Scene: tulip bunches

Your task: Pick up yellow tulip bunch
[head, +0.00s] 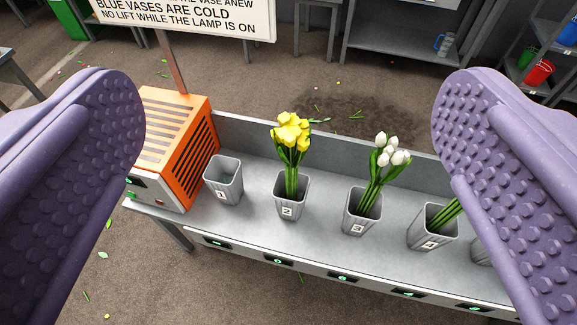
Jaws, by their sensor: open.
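The yellow tulip bunch (291,136) stands upright in a grey vase marked 2 (290,200) on a grey metal bench (330,257). Its green stems go down into the vase, and their lower ends are hidden. My gripper (290,130) is open, with one purple studded finger at the left edge and one at the right. The yellow bunch is seen between the fingers, beyond them and touched by neither. Both fingers are empty.
An empty vase marked 1 (223,180) stands left of it, beside an orange slatted box (175,140). White tulips (390,152) stand in vase 3 (362,215). Vase 4 (432,230) holds stems, their tops hidden by my right finger. A sign (190,14) stands behind the box.

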